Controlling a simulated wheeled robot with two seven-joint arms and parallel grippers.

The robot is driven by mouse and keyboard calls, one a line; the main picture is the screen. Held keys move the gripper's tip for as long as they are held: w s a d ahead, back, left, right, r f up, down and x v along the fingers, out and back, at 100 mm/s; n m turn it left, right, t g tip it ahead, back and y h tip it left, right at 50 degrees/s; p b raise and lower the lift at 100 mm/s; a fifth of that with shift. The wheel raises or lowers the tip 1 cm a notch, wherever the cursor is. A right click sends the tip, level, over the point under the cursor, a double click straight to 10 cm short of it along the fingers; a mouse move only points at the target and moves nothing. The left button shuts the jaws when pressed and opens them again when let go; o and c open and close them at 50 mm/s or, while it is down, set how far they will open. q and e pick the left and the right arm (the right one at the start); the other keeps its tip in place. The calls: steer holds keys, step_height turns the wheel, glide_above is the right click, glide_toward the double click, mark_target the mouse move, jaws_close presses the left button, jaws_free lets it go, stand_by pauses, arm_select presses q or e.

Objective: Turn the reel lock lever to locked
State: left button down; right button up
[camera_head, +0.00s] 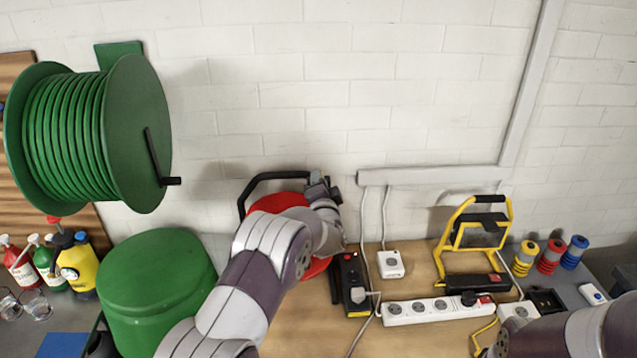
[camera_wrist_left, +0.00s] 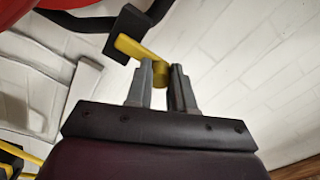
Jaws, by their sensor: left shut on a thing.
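The red cable reel (camera_head: 278,202) stands on the wooden bench against the wall, under a black tubular handle frame (camera_head: 262,178). My left arm covers much of it. My left gripper (camera_head: 324,189) is at the reel's upper right side. In the left wrist view, the yellow lock lever (camera_wrist_left: 131,47) runs from a black block (camera_wrist_left: 128,23) to the fingertips of my left gripper (camera_wrist_left: 166,76), which are shut on its rounded end. The lever is hidden in the head view. My right arm comes in at the lower right, with its gripper out of view.
A large green hose reel (camera_head: 135,130) hangs on the left, above a green drum (camera_head: 155,285). Right of the red reel are a black-and-yellow tool (camera_head: 350,283), a white power strip (camera_head: 430,309) and a yellow work lamp (camera_head: 470,235). The wall is close behind.

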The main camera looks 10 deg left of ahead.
arm_select(q)
steer(key=shift+f, duration=0.1)
steer(key=c, duration=1.1)
jaws_free()
steer(key=shift+d, duration=0.1)
steer(key=shift+o, duration=0.6)
steer(key=shift+s+d, duration=0.1)
steer(key=b+v, duration=0.4)
steer(key=v, duration=0.8)
steer(key=shift+s+b, duration=0.35)
steer(key=shift+d, duration=0.1)
